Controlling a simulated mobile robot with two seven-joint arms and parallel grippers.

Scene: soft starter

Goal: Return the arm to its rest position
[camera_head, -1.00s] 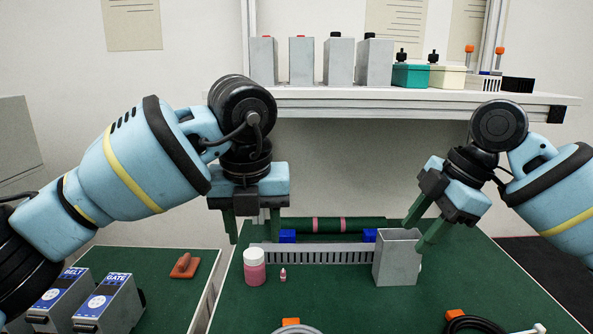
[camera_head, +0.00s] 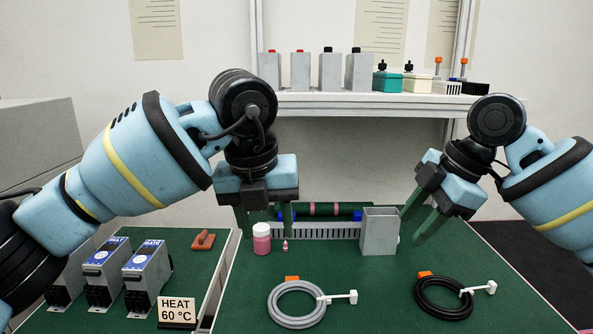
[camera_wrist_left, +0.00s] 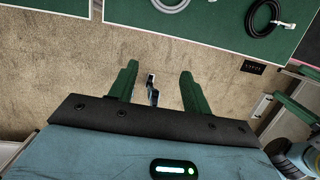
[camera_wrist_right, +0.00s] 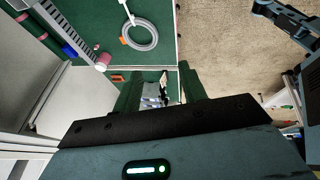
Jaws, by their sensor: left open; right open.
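My left gripper (camera_head: 265,222) hangs fingers-down in the head view, behind and above the pink-filled jar. It is open and empty. My right gripper (camera_head: 422,222) is tilted down to the left, just right of the grey metal box (camera_head: 379,232). It is open, with nothing between its fingers. I cannot tell whether a finger touches the box. In the right wrist view its fingers (camera_wrist_right: 160,90) are apart.
A grey cable coil (camera_head: 296,304) and a black cable coil (camera_head: 444,297) lie on the green table. The jar (camera_head: 262,239) and slotted duct (camera_head: 330,231) are behind. Several drive units (camera_head: 148,273) and a HEAT sign (camera_head: 176,312) stand left. A shelf (camera_head: 350,103) holds boxes above.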

